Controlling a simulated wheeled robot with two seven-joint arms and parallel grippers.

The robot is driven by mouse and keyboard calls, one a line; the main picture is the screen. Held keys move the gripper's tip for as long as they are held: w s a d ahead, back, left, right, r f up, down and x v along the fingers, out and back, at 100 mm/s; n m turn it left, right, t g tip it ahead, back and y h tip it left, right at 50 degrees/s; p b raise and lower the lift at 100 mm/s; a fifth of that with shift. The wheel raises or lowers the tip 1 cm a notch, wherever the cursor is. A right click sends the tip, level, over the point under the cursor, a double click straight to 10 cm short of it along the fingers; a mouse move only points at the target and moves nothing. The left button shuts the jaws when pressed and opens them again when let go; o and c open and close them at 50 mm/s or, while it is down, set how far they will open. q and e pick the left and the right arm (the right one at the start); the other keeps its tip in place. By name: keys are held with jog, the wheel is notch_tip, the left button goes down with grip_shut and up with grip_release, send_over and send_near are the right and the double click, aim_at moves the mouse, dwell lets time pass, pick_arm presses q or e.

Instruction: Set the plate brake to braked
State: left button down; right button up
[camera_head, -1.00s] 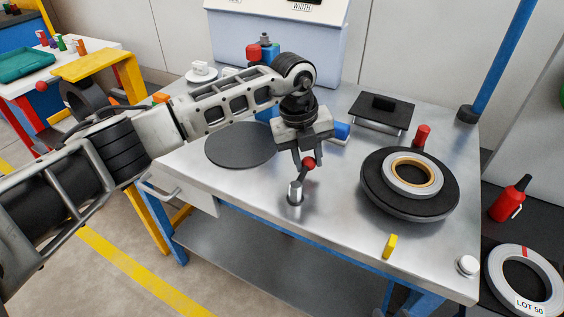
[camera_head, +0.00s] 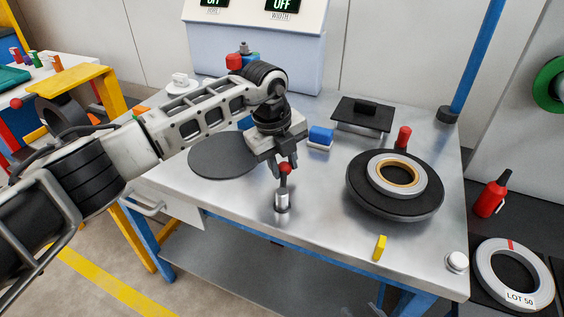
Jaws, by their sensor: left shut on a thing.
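The brake lever has a red ball knob (camera_head: 285,168) on a short dark stem. The stem rises from a silver post (camera_head: 282,203) near the front of the metal table. It stands nearly upright. My left gripper (camera_head: 284,164) points down over the post and is shut on the lever at its red knob; the fingers partly hide the knob. A black round plate (camera_head: 368,207) on the right of the table carries a grey ring with a tan inner edge (camera_head: 400,174). My right gripper is not in view.
A flat dark disc (camera_head: 222,155) lies behind my left wrist. A blue block (camera_head: 320,136), a black stand (camera_head: 361,113) and a red cylinder (camera_head: 403,137) are towards the back. A yellow piece (camera_head: 380,247) and white button (camera_head: 457,262) are near the front right edge.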

pick_arm(q)
jog(key=c, duration=1.1)
grip_release()
jog(key=shift+a, duration=0.1)
notch_tip(320, 180, up, 16)
jog(key=s+a, duration=0.1)
jog(key=a, duration=0.1)
jog(key=shift+s+a+f, duration=0.15)
jog(key=shift+s+a, duration=0.1)
jog(key=shift+s, duration=0.05)
